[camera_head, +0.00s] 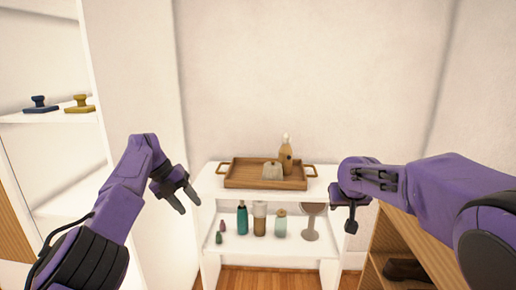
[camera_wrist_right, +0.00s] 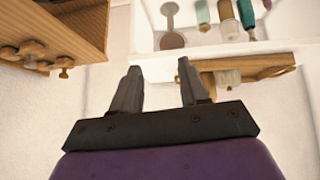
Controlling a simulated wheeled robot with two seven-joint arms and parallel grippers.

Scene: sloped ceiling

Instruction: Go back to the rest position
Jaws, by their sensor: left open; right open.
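My left gripper (camera_head: 182,197) is open and empty, in front of the white shelf unit's left side in the head view. My right gripper (camera_head: 351,213) is at the unit's right side, its fingers partly hidden in the head view. In the right wrist view the right gripper (camera_wrist_right: 157,88) shows two fingers apart with nothing between them. A wooden tray (camera_head: 236,183) with two handles sits on top of the white shelf unit (camera_head: 207,185). A brown bottle (camera_head: 286,158) and a pale block-like object (camera_head: 272,171) stand on the tray.
The unit's lower shelf holds a teal bottle (camera_head: 242,219), a brown-and-grey bottle (camera_head: 260,218), a pale teal bottle (camera_head: 280,224), a round stand mirror (camera_head: 311,224) and small items. A wooden cabinet (camera_head: 392,238) is at right. Blue (camera_head: 39,104) and yellow (camera_head: 80,103) objects sit on a left shelf.

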